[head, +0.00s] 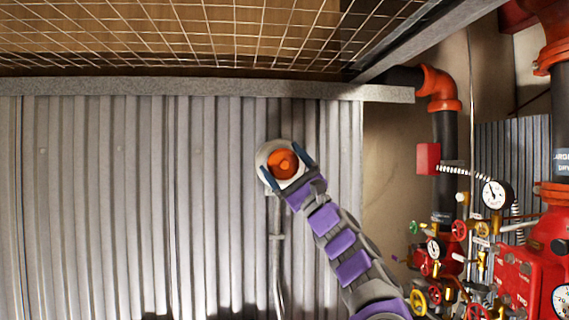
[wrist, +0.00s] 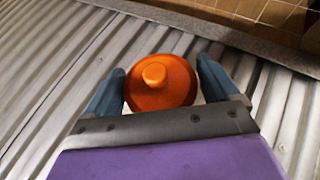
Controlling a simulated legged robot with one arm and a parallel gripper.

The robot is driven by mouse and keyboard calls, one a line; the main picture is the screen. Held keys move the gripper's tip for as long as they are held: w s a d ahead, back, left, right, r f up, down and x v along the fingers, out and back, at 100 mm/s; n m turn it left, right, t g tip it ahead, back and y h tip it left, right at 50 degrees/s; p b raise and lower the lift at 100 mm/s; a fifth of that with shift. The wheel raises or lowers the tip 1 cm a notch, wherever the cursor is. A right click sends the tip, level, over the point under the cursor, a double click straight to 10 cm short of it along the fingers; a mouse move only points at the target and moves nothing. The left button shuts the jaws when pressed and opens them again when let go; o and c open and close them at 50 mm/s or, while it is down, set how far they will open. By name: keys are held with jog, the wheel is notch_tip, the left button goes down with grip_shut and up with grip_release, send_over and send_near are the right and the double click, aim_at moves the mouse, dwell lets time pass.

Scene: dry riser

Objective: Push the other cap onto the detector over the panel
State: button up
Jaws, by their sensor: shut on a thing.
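The orange cap (head: 283,163) is between the two blue fingers of my gripper (head: 279,157), which is shut on it. In the wrist view the cap (wrist: 158,92) is a round disc with a raised knob facing the camera, one finger on each side. The detector (head: 264,152) is a pale round body on the corrugated panel, with its upper left rim showing behind the cap. The cap lies in front of the detector, a little toward its lower right in the head view. I cannot tell whether the cap is seated on it. In the wrist view the cap hides most of the detector.
The corrugated metal panel (head: 90,200) fills the left and middle. A grey beam (head: 180,88) and wire mesh (head: 200,35) run above it. A conduit (head: 277,250) drops below the detector. Red pipes, valves and gauges (head: 497,193) crowd the right.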

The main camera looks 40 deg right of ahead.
jog(key=shift+w+d+y+p, duration=0.3)
jog(key=shift+w+p, duration=0.25)
jog(key=shift+p, duration=0.15)
jog(key=o, duration=0.9)
jog(key=shift+o, duration=0.2)
jog(key=shift+s, duration=0.1)
jog(key=b+v, duration=0.7)
jog(key=v, duration=1)
jog(key=shift+b, duration=0.4)
jog(key=shift+s+f, duration=0.1)
jog(key=shift+f, duration=0.05)
